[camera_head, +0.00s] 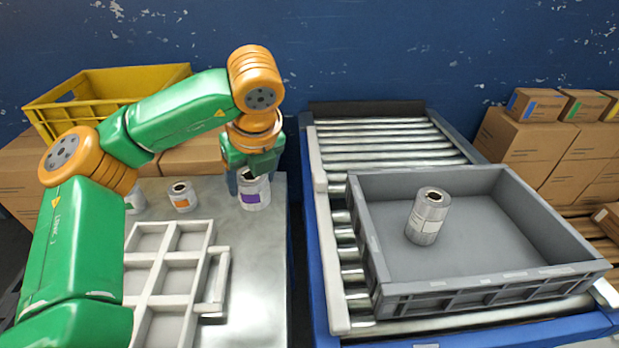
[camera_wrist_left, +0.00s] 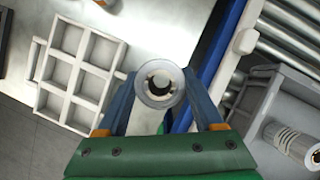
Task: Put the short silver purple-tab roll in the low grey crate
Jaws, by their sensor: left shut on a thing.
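The short silver roll with the purple tab (camera_head: 254,194) is upright at the back right of the steel table. My left gripper (camera_head: 252,172) is shut on it from above. In the left wrist view the roll's open end (camera_wrist_left: 159,86) sits between the two blue-grey fingers of my left gripper (camera_wrist_left: 162,97). I cannot tell whether the roll's bottom touches the table. The low grey crate (camera_head: 470,283) stands on the roller conveyor to the right. One silver roll with a pale label (camera_head: 428,217) stands in it, and the crate also shows in the left wrist view (camera_wrist_left: 262,97). My right gripper is not in view.
A roll with an orange tab (camera_head: 182,197) and a partly hidden roll (camera_head: 134,202) stand on the steel table (camera_head: 255,290). A white compartment tray (camera_head: 170,254) lies in front of them. A blue conveyor rail (camera_head: 312,270) runs between table and crate. A yellow crate (camera_head: 100,83) stands behind left.

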